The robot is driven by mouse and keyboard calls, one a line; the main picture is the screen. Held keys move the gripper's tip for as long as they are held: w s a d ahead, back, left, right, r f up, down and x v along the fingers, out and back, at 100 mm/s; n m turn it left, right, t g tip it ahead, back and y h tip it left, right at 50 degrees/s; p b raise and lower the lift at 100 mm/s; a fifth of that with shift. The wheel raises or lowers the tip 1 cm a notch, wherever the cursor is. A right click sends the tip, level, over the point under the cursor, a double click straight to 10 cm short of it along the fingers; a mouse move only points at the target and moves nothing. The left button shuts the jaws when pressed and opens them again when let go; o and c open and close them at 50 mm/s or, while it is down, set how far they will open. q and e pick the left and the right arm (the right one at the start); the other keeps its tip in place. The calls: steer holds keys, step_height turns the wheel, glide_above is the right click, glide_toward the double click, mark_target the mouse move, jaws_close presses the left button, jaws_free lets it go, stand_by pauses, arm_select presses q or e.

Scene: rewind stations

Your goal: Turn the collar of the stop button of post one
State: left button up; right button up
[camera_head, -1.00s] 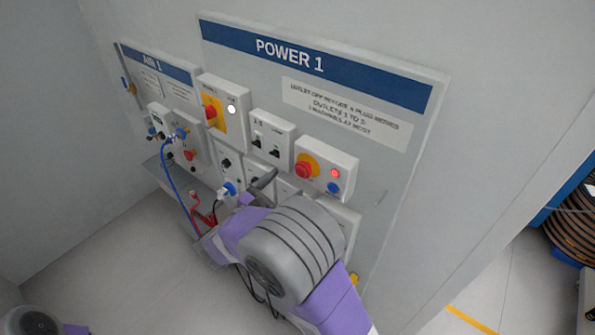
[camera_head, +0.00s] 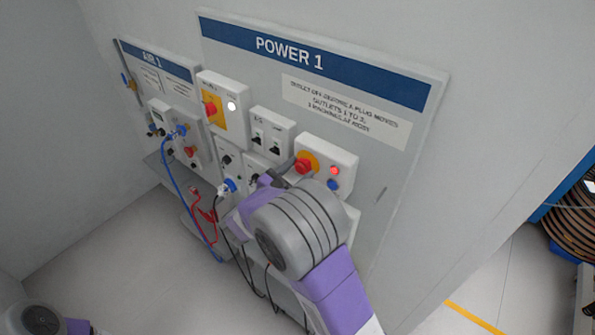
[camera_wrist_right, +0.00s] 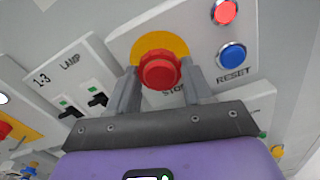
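The red stop button (camera_head: 302,166) with its yellow surround sits on a white box at the right of the POWER 1 board. In the right wrist view the button's red collar (camera_wrist_right: 160,72) shows between my fingers, before the yellow disc (camera_wrist_right: 160,44). My right gripper (camera_wrist_right: 160,80) is open, one finger on each side of the button. I cannot tell whether the fingers touch it. In the head view my right gripper (camera_head: 277,181) is partly hidden by my own wrist. Only part of my left arm shows at the lower left; its gripper is out of view.
A red lamp (camera_wrist_right: 224,12) and a blue reset button (camera_wrist_right: 232,56) are right of the stop button. A switch box (camera_head: 272,134) stands to its left, and another red button (camera_head: 211,109) farther left. Blue (camera_head: 173,185) and red (camera_head: 199,205) cables hang at the left.

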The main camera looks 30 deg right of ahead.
steer(key=shift+c, duration=1.4)
steer(key=m+b, duration=0.3)
steer(key=b, duration=0.1)
steer(key=shift+f+m, duration=0.2)
steer(key=shift+m, duration=0.2)
steer(key=shift+r+m+b, duration=0.15)
steer(key=shift+m+b, duration=1.55)
steer(key=o, duration=1)
steer(key=shift+o, duration=0.2)
